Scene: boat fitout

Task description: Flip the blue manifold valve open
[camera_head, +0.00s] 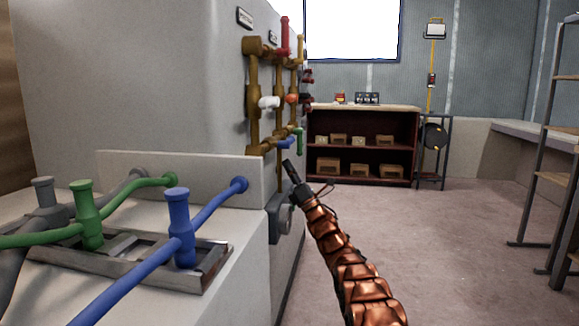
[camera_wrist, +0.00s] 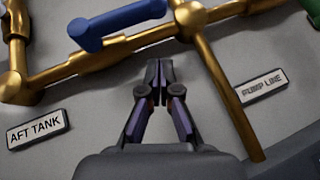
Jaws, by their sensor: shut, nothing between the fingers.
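The blue valve handle (camera_head: 285,143) is low on the brass pipe manifold (camera_head: 254,95), on the side of the white cabinet. My gripper (camera_head: 288,164) is below the blue handle in the head view. In the wrist view my gripper (camera_wrist: 159,68) has its fingertips together, empty, below the pipe and to the right of the handle.
Red (camera_head: 285,35), white (camera_head: 268,103), orange (camera_head: 291,98) and green (camera_head: 299,140) handles crowd the manifold. Labels read AFT TANK (camera_wrist: 39,129) and PUMP LINE (camera_wrist: 263,86). Blue (camera_head: 179,225) and green hoses lie on the near counter. Open floor (camera_head: 430,240) is at right.

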